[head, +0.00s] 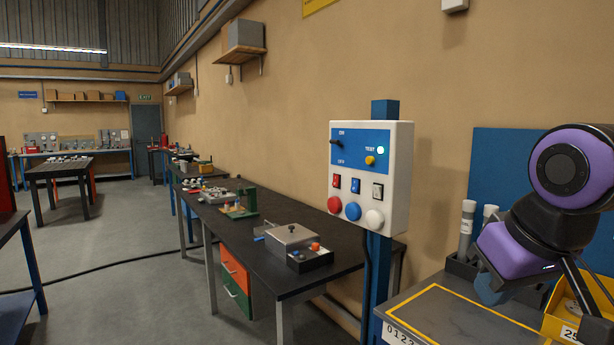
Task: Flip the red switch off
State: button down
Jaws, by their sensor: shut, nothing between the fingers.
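A white control box (401,175) on a blue post stands right of centre in the head view. The red switch (336,181) is a small rocker at the left of a row of rockers on its front. I cannot tell from here which way it is tipped. A blue rocker (355,185) and a pale-framed one (377,191) sit to its right. My gripper (490,291) is at the lower right, shut and empty, well to the right of the box and lower than it. My purple arm partly hides its fingers.
Below the rockers are red (335,205), blue (352,211) and white (374,219) round buttons. White-capped tubes (466,230) stand near my gripper. A dark workbench (285,265) is left.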

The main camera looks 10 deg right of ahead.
aim_at(336, 179)
jog(key=i+j, duration=0.15)
jog(key=i, duration=0.25)
jog(key=i+j, duration=0.2)
jog(key=i, duration=0.2)
jog(key=i+j+u, duration=0.1)
jog(key=i, duration=0.3)
